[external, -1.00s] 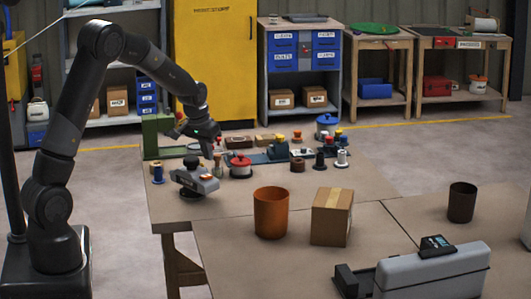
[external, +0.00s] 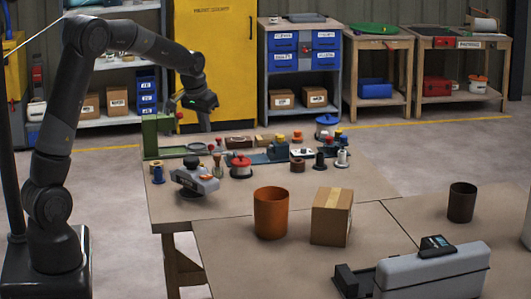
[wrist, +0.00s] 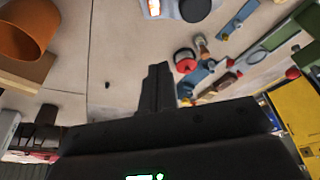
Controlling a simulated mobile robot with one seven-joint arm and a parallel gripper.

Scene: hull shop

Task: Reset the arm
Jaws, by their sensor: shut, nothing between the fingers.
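My dark arm rises from its base at the left and bends over the back left of the workbench (external: 230,207). My gripper (external: 204,123) points down above the bench's back left part, clear of the things on it. In the wrist view my gripper (wrist: 157,85) shows its fingers together with nothing held between them.
An orange bin (external: 271,215) and a cardboard box (external: 331,218) stand mid-bench. A dark cup (external: 462,203) and a grey machine (external: 432,272) are at the right.

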